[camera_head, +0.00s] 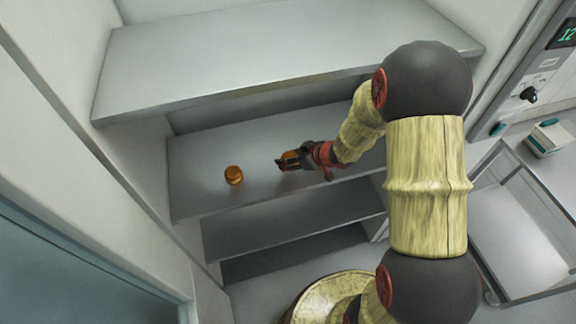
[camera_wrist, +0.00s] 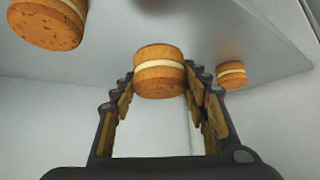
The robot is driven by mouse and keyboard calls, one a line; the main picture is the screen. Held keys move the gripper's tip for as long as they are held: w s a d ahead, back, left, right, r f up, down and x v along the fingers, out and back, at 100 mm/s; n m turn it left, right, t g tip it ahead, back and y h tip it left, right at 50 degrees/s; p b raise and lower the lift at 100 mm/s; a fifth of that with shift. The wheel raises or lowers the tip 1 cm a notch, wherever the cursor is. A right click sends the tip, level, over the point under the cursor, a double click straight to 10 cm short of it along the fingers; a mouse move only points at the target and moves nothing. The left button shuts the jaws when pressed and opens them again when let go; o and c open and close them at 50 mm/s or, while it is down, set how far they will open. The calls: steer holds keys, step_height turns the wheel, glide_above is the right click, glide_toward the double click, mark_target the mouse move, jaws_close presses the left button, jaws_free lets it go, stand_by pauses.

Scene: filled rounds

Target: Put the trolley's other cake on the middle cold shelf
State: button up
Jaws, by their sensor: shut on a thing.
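My gripper (camera_head: 288,162) is shut on an orange-brown cake with a pale cream layer (camera_wrist: 160,72), over the second shelf down in view (camera_head: 205,150). I cannot tell whether the held cake touches the shelf. A second, similar cake (camera_head: 233,175) stands on that shelf, to the left of my gripper. The wrist view shows two other cakes on the shelf surface, one large at the upper left (camera_wrist: 48,22) and one smaller at the right (camera_wrist: 231,74). Only one loose cake shows in the head view. My gripper and arm cover part of the shelf there.
A wider shelf (camera_head: 230,55) hangs above and juts forward over this one. A lower shelf (camera_head: 290,225) lies beneath. A metal trolley (camera_head: 520,235) stands at the right, its visible top bare. A small white and green box (camera_head: 548,138) lies beyond it. A control panel (camera_head: 540,85) is upper right.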

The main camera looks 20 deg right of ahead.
steer(key=shift+w+a+f, duration=0.1)
steer(key=shift+w+f, duration=0.2)
steer(key=shift+f, duration=0.1)
steer(key=f, duration=0.1)
steer(key=f+b, duration=0.1)
steer(key=f, duration=0.1)
steer(key=shift+w+f+b, duration=0.25)
steer(key=shift+f+b, duration=0.05)
steer(key=shift+b, duration=0.1)
steer(key=shift+r, duration=0.1)
steer(key=o, duration=0.8)
steer(key=shift+c, duration=0.2)
